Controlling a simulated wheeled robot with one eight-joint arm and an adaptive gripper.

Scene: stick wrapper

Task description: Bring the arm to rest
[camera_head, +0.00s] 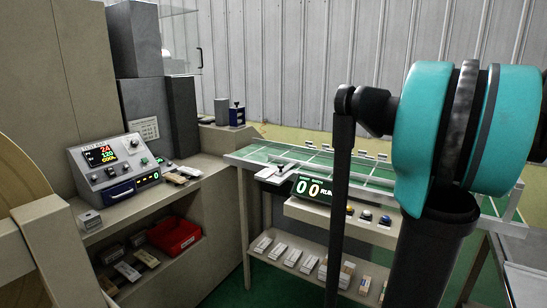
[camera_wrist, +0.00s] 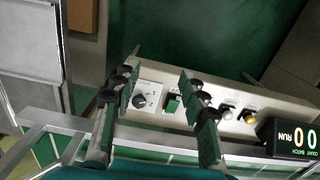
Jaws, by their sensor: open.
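My gripper (camera_wrist: 158,88) shows in the wrist view with its two dark fingers spread wide apart. Nothing is between the fingertips. They are over a beige control panel (camera_wrist: 152,90), with a black knob and a green switch visible between them. I cannot tell the height of the fingers above the panel. In the head view, my arm's teal joint and black links fill the right side, in front of the green-topped table. My gripper is hidden in that view.
The counter display (camera_head: 314,188) reads 00 RUN; it also shows in the wrist view (camera_wrist: 291,138). Push buttons (camera_head: 366,216) sit beside it. A metal rail edges the green table (camera_head: 262,152). At left stand a control box (camera_head: 117,165) and a red bin (camera_head: 174,236). Small boxes line the lower shelf.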

